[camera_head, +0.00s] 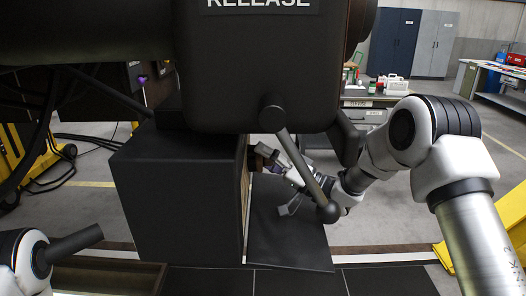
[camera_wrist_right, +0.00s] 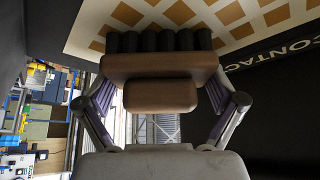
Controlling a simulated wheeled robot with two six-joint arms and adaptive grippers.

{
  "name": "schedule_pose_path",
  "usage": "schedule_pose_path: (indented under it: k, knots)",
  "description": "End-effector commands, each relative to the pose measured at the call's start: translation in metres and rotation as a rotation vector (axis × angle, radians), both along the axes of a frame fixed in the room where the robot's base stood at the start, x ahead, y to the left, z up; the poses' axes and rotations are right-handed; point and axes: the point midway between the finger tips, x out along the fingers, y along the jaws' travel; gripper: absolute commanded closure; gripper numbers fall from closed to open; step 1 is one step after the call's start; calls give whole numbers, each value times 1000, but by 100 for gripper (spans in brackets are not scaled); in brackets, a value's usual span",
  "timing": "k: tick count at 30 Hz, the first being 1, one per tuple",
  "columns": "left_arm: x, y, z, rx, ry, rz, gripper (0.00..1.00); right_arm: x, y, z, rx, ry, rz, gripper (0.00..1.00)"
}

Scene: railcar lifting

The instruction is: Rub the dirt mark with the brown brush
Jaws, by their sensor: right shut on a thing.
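My right gripper (camera_head: 274,160) is shut on the brown brush (camera_wrist_right: 160,94), a brown block with a row of black bristles along its far edge. In the right wrist view, the bristles reach up against or close to a cream panel (camera_wrist_right: 75,40) with tan squares; I cannot tell whether they touch. In the head view, the brush (camera_head: 263,150) shows only as a small brown piece beside the dark box's open side. I cannot make out a dirt mark; the brush may cover part of the panel. My left gripper is out of view.
A large dark housing marked RELEASE (camera_head: 255,70) hangs over the work area, with a dark lever (camera_head: 300,165) in front of my right gripper. A dark box (camera_head: 180,195) stands to the left.

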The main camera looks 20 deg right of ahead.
Motion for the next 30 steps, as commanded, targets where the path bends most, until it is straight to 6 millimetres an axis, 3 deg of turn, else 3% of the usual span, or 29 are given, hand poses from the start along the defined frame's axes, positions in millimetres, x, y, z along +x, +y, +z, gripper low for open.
schedule_pose_path:
  k: [30]
  knots:
    - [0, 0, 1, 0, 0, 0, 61, -73, 18, 0, -1, 0, 2, 34]
